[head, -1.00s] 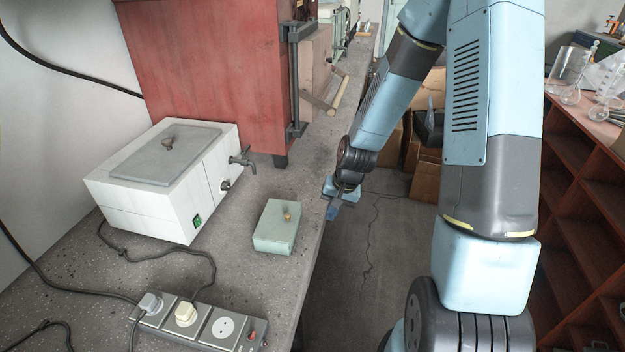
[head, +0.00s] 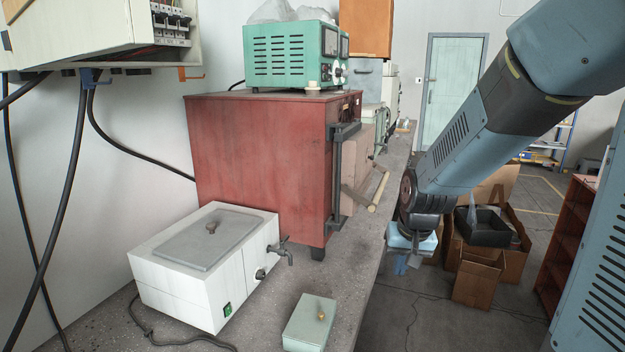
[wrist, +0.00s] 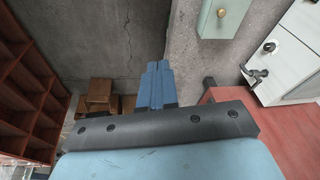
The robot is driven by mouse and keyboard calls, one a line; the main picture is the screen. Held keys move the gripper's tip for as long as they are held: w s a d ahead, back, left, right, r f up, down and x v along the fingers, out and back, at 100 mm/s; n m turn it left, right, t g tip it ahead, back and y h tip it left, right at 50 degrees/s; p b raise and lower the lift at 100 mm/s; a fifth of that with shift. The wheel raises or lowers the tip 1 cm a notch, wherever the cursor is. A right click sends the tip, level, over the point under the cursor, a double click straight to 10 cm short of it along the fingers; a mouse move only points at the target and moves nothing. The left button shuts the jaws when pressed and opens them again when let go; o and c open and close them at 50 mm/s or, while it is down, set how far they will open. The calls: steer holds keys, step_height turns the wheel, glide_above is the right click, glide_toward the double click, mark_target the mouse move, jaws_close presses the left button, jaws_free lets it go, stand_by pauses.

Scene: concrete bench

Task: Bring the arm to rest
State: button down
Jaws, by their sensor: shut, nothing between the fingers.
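My arm reaches in from the right in the head view. My gripper (head: 401,264) hangs at its lower end, just past the right edge of the concrete bench (head: 352,318) and over the floor. In the wrist view my gripper (wrist: 156,68) shows its two blue fingers pressed together, with nothing between them. It touches nothing that I can see.
On the bench are a pale green box with a brass knob (head: 310,322), a white water bath with a tap (head: 185,285) and a red furnace (head: 255,160). Cardboard boxes (head: 478,281) stand on the floor beyond my gripper. A red shelf (head: 572,235) is at the right.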

steer(key=s+d+r+t, duration=0.1)
steer(key=s+d+r, duration=0.1)
steer(key=s+r, duration=0.6)
steer(key=s+d+r+n+t, duration=0.1)
steer(key=s+d+r, duration=0.1)
steer(key=s+r, duration=0.6)
steer(key=shift+h, duration=0.3)
steer(key=shift+a, duration=0.2)
